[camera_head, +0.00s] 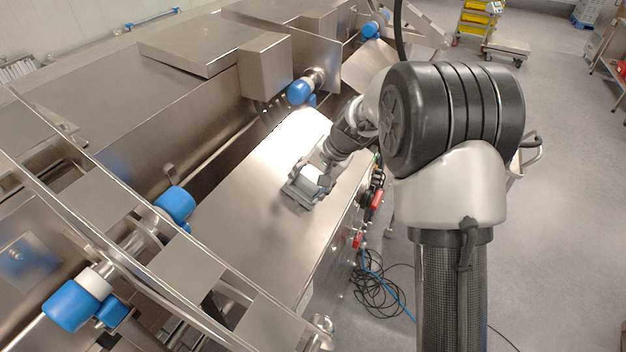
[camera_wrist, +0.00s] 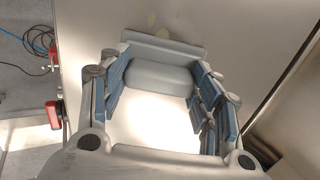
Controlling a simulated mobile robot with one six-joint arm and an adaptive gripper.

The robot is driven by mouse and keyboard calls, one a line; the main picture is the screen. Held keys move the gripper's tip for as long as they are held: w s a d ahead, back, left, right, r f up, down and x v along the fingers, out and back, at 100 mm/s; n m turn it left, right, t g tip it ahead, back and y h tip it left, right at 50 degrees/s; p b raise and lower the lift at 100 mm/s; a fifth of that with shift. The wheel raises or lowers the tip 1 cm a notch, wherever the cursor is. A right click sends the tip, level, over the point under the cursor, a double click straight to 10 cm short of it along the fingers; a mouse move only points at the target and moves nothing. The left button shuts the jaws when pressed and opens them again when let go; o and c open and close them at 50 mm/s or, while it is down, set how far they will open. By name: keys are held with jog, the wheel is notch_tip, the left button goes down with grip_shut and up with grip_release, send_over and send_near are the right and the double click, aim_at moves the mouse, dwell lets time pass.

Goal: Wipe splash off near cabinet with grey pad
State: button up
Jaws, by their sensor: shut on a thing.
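The grey pad (camera_wrist: 160,77) is between the fingers of my gripper (camera_wrist: 164,86) in the wrist view, with its flat plate edge beyond them. In the head view my gripper (camera_head: 312,181) is shut on the pad (camera_head: 298,194), low over or on the steel top of the near cabinet (camera_head: 245,225). I cannot tell whether the pad touches the top. Faint yellowish splash spots (camera_wrist: 163,31) lie on the cabinet top just past the pad's far edge in the wrist view. I cannot make out the splash in the head view, where bright glare covers part of the top.
Red switches (camera_head: 376,199) stick out from the cabinet's right side, with coiled black cables (camera_head: 378,290) on the floor below. Steel rails with blue-capped fittings (camera_head: 175,204) run along the left. A raised steel box (camera_head: 265,68) stands behind.

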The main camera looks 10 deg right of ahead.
jog(key=shift+s+a+b, duration=0.45)
jog(key=shift+s+a, duration=0.3)
jog(key=shift+s, duration=0.4)
jog(key=shift+s+a+b, duration=0.5)
jog(key=shift+s+a, duration=0.25)
jog(key=shift+s, duration=0.35)
jog(key=shift+s+a+b, duration=0.45)
jog(key=shift+s+a, duration=0.3)
jog(key=shift+s, duration=0.4)
jog(key=shift+w, duration=0.1)
jog(key=shift+w+d+p, duration=0.3)
jog(key=shift+w+d, duration=0.45)
jog(key=shift+w, duration=0.35)
jog(key=shift+w+d+p, duration=0.3)
jog(key=shift+w+d, duration=0.4)
jog(key=shift+w, duration=0.35)
jog(key=shift+w+d+p, duration=0.3)
jog(key=shift+w+d, duration=0.45)
jog(key=shift+w, duration=0.35)
